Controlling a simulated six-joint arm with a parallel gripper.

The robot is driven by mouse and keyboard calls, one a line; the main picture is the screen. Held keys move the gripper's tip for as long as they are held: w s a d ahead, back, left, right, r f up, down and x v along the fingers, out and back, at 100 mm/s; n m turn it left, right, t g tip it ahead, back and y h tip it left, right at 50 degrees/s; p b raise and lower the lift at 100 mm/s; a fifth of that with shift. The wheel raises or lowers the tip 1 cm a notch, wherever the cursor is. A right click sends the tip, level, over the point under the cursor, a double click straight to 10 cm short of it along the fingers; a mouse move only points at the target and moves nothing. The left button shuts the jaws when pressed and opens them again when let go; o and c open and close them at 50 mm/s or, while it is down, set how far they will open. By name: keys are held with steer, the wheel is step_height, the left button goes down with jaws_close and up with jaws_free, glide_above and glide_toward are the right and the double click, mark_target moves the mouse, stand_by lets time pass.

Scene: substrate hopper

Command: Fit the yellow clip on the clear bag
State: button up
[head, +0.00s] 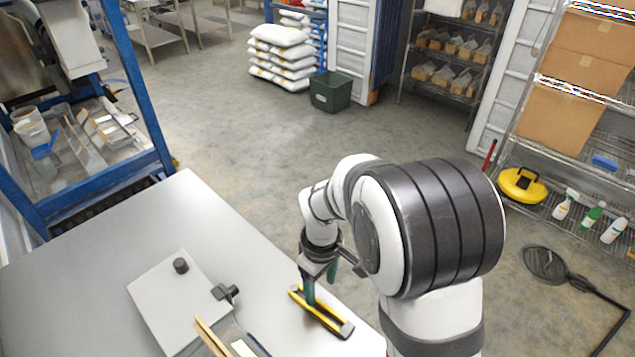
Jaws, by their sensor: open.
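A long yellow clip (325,318) with dark parts lies on the grey table (95,255), near its right edge. My gripper (320,282) points down over the clip's far end with its green fingers apart. One finger is close to the clip; I cannot tell whether it touches. My arm partly hides the other finger. I cannot make out a clear bag for certain in this view.
A pale flat plate (170,305) with a black knob (181,265) lies left of the clip, a small black fitting (226,293) at its right edge. Tan strips (211,338) show at the bottom edge. A blue frame (140,85) stands behind. The table's back left is clear.

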mark_target(320, 306)
step_height(320, 306, down, 10)
steer(key=shift+w+a+r, duration=0.1)
steer(key=shift+w+r, duration=0.05)
steer(key=shift+r, duration=0.1)
steer(key=c, duration=0.8)
step_height(320, 306, up, 9)
stand_by(0.4)
